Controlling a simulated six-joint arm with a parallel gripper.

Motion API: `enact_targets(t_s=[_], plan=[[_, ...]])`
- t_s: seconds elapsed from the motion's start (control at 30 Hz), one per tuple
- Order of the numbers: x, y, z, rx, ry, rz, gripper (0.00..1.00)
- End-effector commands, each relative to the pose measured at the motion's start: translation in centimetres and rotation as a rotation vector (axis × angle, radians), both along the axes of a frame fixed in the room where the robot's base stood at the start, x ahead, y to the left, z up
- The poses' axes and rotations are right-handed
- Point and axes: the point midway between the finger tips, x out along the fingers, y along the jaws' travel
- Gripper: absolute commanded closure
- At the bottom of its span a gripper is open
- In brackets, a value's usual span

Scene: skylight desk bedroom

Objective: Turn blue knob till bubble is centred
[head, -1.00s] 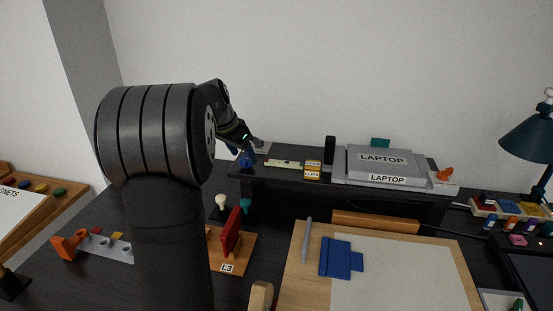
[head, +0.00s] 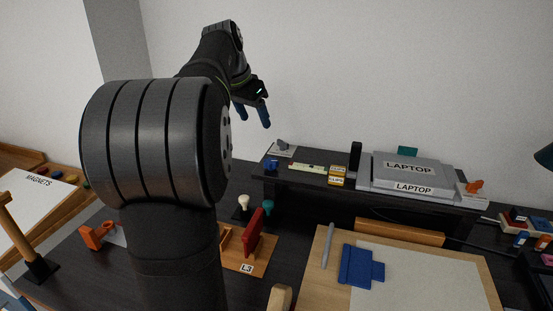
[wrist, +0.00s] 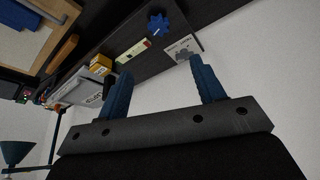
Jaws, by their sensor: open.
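The blue knob (head: 270,165) sits at the left end of the dark raised shelf; it also shows as a lobed blue disc in the wrist view (wrist: 158,23). A pale yellow-green level vial (head: 307,168) lies beside it on the shelf, also in the wrist view (wrist: 133,51). The bubble is too small to make out. My gripper (head: 253,118) is open and empty, in the air well above the knob, its blue fingers apart. In the wrist view my gripper (wrist: 160,75) has nothing between its fingers.
Yellow clips boxes (head: 337,176), a black upright block (head: 355,156) and a grey laptop stack (head: 408,172) stand right of the vial. A card with a grey piece (head: 282,148) lies behind the knob. The wall (head: 330,70) is behind the shelf.

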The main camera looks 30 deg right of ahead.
Motion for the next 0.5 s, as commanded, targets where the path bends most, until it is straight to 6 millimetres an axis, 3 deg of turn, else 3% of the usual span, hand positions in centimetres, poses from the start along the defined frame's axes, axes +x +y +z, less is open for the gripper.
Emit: enact_targets(t_s=[0.17, 0.5], plan=[[0.0, -0.3, -1.0, 0.002, 0.005, 0.005, 0.38], [1.0, -2.9, -7.7, 0.003, 0.005, 0.004, 0.38]])
